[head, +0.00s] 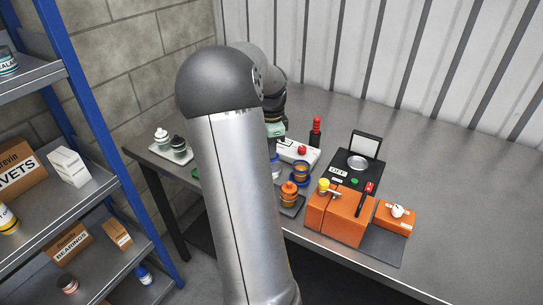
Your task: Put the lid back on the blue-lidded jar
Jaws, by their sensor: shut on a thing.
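My gripper (275,147) is only partly seen past the right edge of my own arm, at the left part of the workbench. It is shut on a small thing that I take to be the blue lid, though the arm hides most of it. Just below it is a small white and blue thing (277,170), apparently the jar. I cannot tell whether the lid touches the jar.
Right of the gripper are a white box with a red button (300,152), a blue and orange cup (301,172), an orange jar (289,192), a black scale (357,165) and an orange box (337,217). Bottles on a tray (181,153) stand left. The back right bench is clear.

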